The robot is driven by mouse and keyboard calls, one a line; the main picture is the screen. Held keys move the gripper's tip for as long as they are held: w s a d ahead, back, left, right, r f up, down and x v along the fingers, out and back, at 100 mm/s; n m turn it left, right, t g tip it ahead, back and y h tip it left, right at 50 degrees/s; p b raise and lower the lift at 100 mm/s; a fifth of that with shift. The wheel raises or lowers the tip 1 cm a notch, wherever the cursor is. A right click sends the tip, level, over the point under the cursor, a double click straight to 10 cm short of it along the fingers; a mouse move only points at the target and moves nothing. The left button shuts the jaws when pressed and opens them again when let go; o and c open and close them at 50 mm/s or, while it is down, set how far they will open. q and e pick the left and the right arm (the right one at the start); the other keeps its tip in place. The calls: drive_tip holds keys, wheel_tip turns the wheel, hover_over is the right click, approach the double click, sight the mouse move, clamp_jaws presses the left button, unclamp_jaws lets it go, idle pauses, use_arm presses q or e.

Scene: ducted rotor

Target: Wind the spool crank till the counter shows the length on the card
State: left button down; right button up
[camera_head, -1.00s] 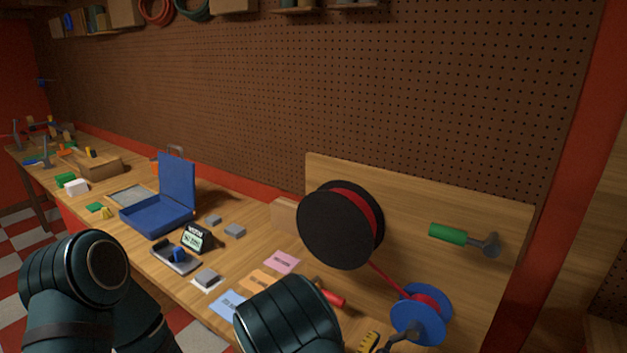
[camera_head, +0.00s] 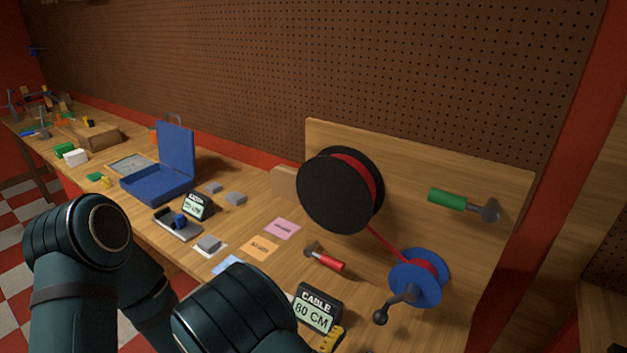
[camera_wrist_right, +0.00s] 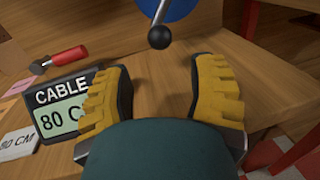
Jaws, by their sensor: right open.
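The blue spool (camera_head: 415,280) holds red cable on the upright board, and its crank (camera_head: 381,316) points down-left, ending in a dark round knob. In the right wrist view the crank knob (camera_wrist_right: 160,38) is at top centre, just beyond the fingertips. The counter (camera_head: 315,311) reads CABLE 80 CM; it also shows in the wrist view (camera_wrist_right: 62,108), partly behind a finger. A white card (camera_wrist_right: 18,144) reading 80 CM lies beside it. My right gripper (camera_wrist_right: 160,85), with yellow pads, is open and empty before the knob. My left gripper is out of view.
A large black reel (camera_head: 335,192) feeds red cable to the spool. A green-handled tool (camera_head: 447,200) is on the board. A red-handled hammer (camera_head: 328,259), coloured cards (camera_head: 283,229) and an open blue case (camera_head: 160,184) lie on the bench.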

drive_tip(key=shift+s+a, duration=0.2)
drive_tip(key=shift+a, duration=0.05)
drive_tip(key=v, duration=0.5)
drive_tip(key=shift+s+d, duration=0.25)
drive_tip(key=shift+s, duration=0.1)
drive_tip(key=shift+f, duration=0.1)
